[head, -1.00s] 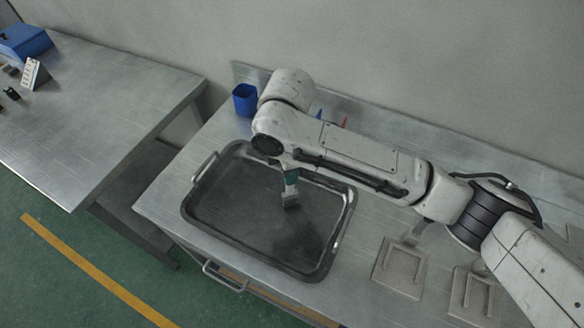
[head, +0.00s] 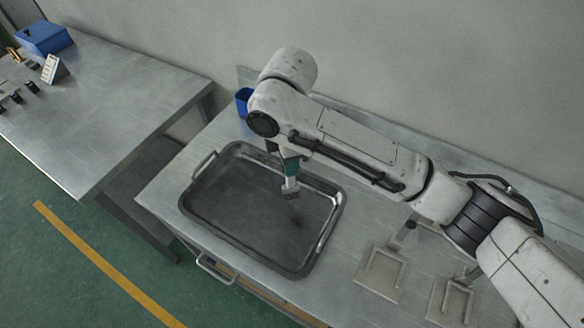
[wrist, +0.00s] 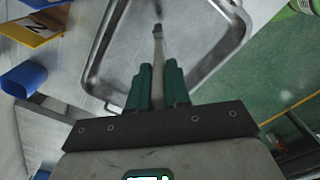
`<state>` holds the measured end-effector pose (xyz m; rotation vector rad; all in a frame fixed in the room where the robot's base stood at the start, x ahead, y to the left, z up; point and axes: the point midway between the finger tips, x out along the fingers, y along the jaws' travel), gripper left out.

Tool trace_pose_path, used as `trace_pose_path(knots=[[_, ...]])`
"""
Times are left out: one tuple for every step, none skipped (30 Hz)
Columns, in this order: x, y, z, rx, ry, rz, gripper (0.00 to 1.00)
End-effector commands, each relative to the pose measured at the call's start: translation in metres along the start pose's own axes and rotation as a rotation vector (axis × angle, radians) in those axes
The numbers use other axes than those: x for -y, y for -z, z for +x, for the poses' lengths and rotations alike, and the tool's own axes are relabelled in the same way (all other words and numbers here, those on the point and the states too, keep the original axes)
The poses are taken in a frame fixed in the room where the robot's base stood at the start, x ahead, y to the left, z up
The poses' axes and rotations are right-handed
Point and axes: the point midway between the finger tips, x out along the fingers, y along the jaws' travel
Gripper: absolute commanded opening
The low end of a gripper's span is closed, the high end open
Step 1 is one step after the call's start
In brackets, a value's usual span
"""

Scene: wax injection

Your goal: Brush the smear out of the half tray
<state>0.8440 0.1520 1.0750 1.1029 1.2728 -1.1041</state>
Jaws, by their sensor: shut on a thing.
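The half tray (head: 192,215) is a wide, shallow metal pan with handles, lying on the steel bench. My gripper (head: 291,166) is over its back right part, with green fingers pointing down. In the wrist view my gripper (wrist: 160,85) is shut on the pale handle of a brush (wrist: 158,48). The brush's grey head (head: 290,190) shows below the fingers; I cannot tell whether it touches the tray floor. A faint dark smear (head: 299,222) shows on the tray floor, in front of the brush.
A blue cup (head: 242,98) stands behind the tray, partly hidden by my arm. Two pale square blocks (head: 381,274) lie on the bench to the right. A second table (head: 110,110) with a blue box (head: 44,38) is at the left. A yellow sign (wrist: 38,30) shows in the wrist view.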

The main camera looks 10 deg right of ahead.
Motion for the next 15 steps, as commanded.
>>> trace_pose_path(knots=[[-0.002, 0.001, -0.005, 0.000, -0.001, 0.000, 0.00], [-0.003, 0.001, -0.007, -0.001, -0.001, 0.000, 0.00], [-0.004, 0.001, -0.010, -0.001, -0.001, 0.001, 0.00], [-0.004, 0.001, -0.012, -0.001, -0.001, 0.001, 0.00], [-0.005, 0.001, -0.014, -0.001, -0.001, 0.001, 0.00], [-0.005, 0.001, -0.016, 0.000, 0.000, 0.002, 0.00], [-0.006, 0.001, -0.017, 0.000, 0.000, 0.002, 0.00], [-0.006, 0.001, -0.018, 0.000, 0.000, 0.002, 0.00], [-0.006, 0.001, -0.019, 0.000, 0.000, 0.002, 0.00], [-0.006, 0.001, -0.019, 0.000, 0.000, 0.002, 0.00], [-0.007, 0.001, -0.019, 0.000, 0.000, 0.003, 0.00], [-0.007, 0.001, -0.020, 0.000, 0.000, 0.002, 0.00], [-0.007, 0.001, -0.020, -0.001, 0.000, 0.002, 0.00], [-0.007, 0.001, -0.020, 0.000, 0.000, 0.002, 0.00], [-0.007, 0.001, -0.020, -0.001, 0.000, 0.002, 0.00]])
